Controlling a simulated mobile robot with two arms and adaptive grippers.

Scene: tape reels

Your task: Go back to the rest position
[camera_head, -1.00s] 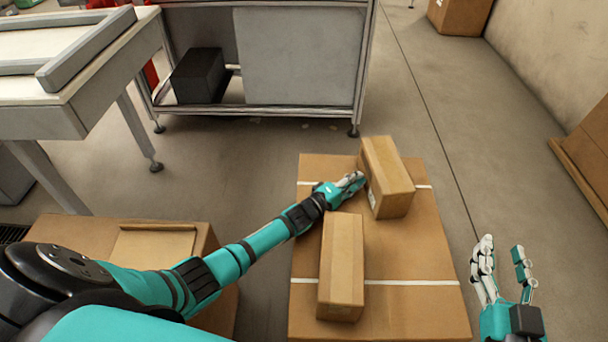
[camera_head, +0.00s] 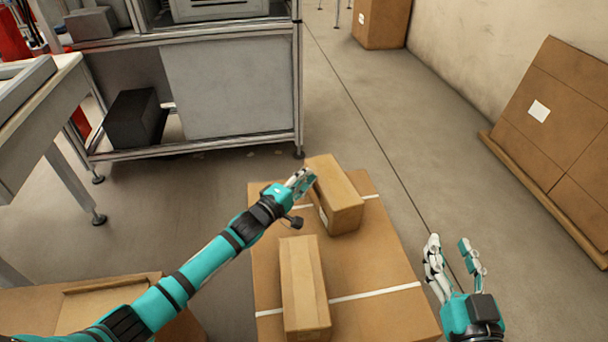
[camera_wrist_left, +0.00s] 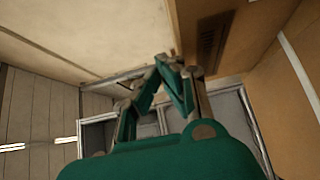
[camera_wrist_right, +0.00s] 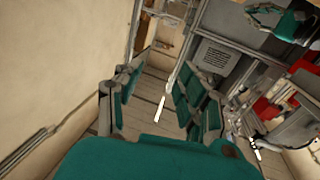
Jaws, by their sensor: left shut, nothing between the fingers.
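My left gripper (camera_head: 301,182) is at the near left side of a small brown box (camera_head: 338,198) on top of a large cardboard box (camera_head: 385,262). Its fingers are closed together with nothing between them; it also shows in the left wrist view (camera_wrist_left: 172,68). I cannot tell whether it touches the small box. My right gripper (camera_head: 449,250) is right of the large box, with its fingers apart and empty. The right wrist view shows its fingers (camera_wrist_right: 155,90) spread too.
A second small box (camera_head: 303,285) lies on the large box nearer to me. A metal rack (camera_head: 230,90) with a dark box (camera_head: 134,118) stands behind. A table is at left. Large flat cartons (camera_head: 555,130) lean on the right wall. The floor between is clear.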

